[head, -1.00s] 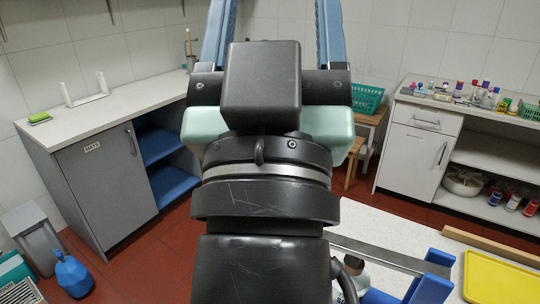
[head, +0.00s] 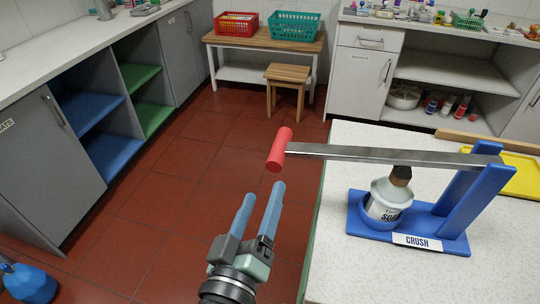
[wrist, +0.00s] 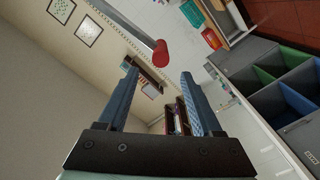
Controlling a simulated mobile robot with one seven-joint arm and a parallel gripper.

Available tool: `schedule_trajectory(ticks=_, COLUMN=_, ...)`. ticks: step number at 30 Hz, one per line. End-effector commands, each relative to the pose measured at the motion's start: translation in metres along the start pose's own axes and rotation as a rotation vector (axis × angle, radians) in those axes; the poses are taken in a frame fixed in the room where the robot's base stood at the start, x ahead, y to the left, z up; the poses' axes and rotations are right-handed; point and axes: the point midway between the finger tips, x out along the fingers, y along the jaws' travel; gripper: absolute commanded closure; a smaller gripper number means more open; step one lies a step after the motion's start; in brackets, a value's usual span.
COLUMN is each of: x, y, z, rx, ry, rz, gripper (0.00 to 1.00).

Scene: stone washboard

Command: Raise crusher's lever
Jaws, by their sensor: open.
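The blue crusher (head: 421,238) labelled "CRUSH" stands on the white speckled table. Its grey metal lever (head: 380,154) runs roughly level, ending at the left in a red handle (head: 280,149) beyond the table edge. A white soap container (head: 387,204) sits on the crusher base, and the dark presser (head: 401,175) under the lever is at its top. My gripper (head: 264,190) is open and empty, its blue fingers pointing up, just below the red handle. In the wrist view the red handle (wrist: 161,53) shows beyond and between the fingertips, apart from them.
The white table (head: 345,270) carries a yellow tray (head: 520,175) at the right. A wooden bench with red basket (head: 236,23) and green basket (head: 295,25), and a stool (head: 287,75), stand behind.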

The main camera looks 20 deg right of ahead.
Motion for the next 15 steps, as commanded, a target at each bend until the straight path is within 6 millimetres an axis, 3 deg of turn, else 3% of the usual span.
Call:
schedule_trajectory(ticks=9, x=0.067, y=0.002, z=-0.003, rx=0.000, ry=0.002, rz=0.002, gripper=0.33)
schedule_trajectory(ticks=15, x=0.091, y=0.001, z=-0.002, rx=0.001, ry=0.002, rz=0.000, gripper=0.33)
